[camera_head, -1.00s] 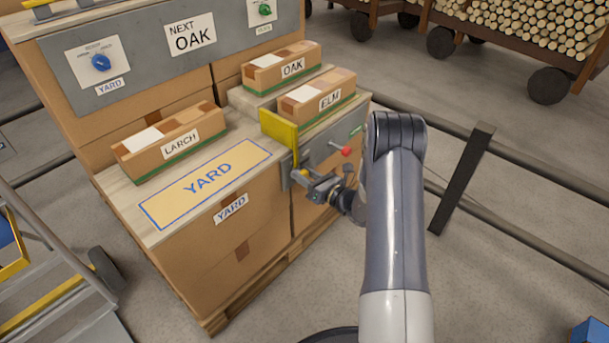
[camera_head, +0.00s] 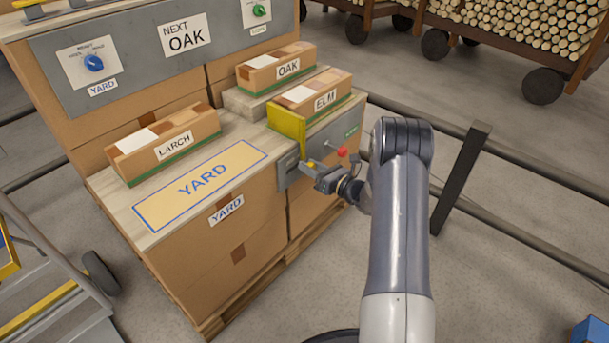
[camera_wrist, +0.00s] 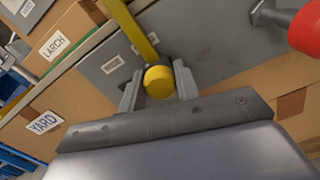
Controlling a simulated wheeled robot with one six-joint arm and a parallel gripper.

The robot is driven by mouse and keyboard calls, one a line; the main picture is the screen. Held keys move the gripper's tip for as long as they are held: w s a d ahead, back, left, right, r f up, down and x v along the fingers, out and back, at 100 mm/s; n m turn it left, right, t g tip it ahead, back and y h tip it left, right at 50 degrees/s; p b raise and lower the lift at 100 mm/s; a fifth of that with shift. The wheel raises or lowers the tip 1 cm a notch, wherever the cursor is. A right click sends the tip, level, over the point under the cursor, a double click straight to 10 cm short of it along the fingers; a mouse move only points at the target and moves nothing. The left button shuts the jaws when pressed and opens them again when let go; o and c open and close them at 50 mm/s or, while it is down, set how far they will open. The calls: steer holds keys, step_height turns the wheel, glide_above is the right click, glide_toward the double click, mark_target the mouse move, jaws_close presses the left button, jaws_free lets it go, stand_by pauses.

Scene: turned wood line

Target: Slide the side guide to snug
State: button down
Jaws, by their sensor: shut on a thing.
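The yellow side guide (camera_head: 287,130) stands upright at the left end of the ELM box (camera_head: 317,98) and appears to be against it or very close. In the wrist view the guide (camera_wrist: 130,28) runs up from a round yellow knob (camera_wrist: 159,82). My gripper (camera_head: 306,168) is at the front face of the stand, shut on this knob, with one finger on each side of it (camera_wrist: 158,92). The exact contact between guide and box is hidden in the wrist view.
A red knob (camera_head: 342,152) sticks out just right of my gripper; it also shows in the wrist view (camera_wrist: 305,30). The LARCH box (camera_head: 163,145) is on the wooden top beside the YARD panel (camera_head: 165,212). The OAK box (camera_head: 276,68) stands behind ELM. A black post (camera_head: 460,178) and rails are at right.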

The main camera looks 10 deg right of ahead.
steer(key=shift+w+d, duration=0.15)
steer(key=shift+d, duration=0.1)
steer(key=c, duration=1.1)
jaws_free()
steer(key=shift+o, duration=0.2)
steer(key=p+v, duration=0.2)
steer(key=v, duration=0.9)
steer(key=shift+p, duration=0.35)
steer(key=shift+w+a, duration=0.1)
steer(key=b+x, duration=0.3)
steer(key=x, duration=0.7)
steer(key=shift+w+a, duration=0.3)
steer(key=shift+s+a+p, duration=0.35)
steer(key=shift+s+a, duration=0.05)
steer(key=shift+a, duration=0.1)
